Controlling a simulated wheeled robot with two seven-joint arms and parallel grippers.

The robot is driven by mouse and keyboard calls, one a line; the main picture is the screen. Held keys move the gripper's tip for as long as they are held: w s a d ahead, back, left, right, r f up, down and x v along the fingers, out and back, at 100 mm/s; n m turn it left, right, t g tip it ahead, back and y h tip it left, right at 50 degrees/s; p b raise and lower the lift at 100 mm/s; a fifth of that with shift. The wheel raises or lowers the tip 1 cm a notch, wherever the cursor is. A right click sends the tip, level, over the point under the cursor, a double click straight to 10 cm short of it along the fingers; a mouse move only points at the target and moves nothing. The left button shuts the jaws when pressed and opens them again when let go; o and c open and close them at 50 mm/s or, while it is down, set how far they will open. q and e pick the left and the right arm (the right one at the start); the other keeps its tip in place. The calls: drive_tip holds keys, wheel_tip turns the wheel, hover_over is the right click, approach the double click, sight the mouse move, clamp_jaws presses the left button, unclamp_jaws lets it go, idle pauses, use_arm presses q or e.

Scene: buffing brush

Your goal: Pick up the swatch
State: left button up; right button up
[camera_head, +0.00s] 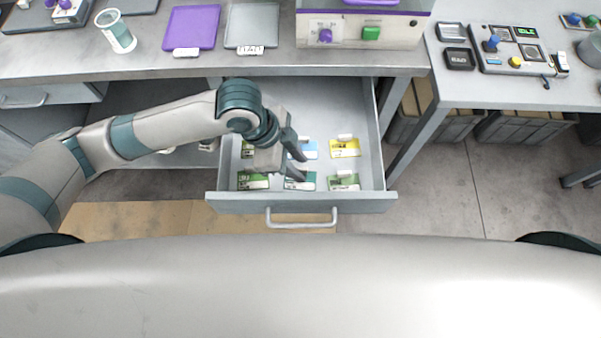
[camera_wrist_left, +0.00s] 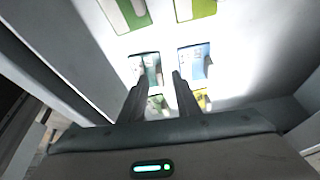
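Several coloured swatch cards lie in two rows in the open drawer (camera_head: 379,150). The front row has a green swatch (camera_head: 254,182), a teal swatch (camera_head: 301,184) and another green swatch (camera_head: 344,183). The back row has a partly hidden green swatch (camera_head: 247,150), a blue swatch (camera_head: 310,149) and a yellow swatch (camera_head: 345,149). My left gripper (camera_head: 303,168) is open above the middle column, pointing into the drawer. In the left wrist view its empty fingers (camera_wrist_left: 158,82) point toward the teal swatch (camera_wrist_left: 146,70) and blue swatch (camera_wrist_left: 194,65). My right gripper is not in view.
The drawer walls surround the swatches, with a handle (camera_head: 302,222) in front. The countertop above holds a purple tray (camera_head: 191,27), a grey tray (camera_head: 252,25), a white cup (camera_head: 116,32) and a machine (camera_head: 350,28). A side table (camera_head: 510,92) stands at right.

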sight(298, 168)
use_arm(q)
drive_tip(key=shift+f, duration=0.1)
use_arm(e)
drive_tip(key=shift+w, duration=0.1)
use_arm(q)
clamp_jaws()
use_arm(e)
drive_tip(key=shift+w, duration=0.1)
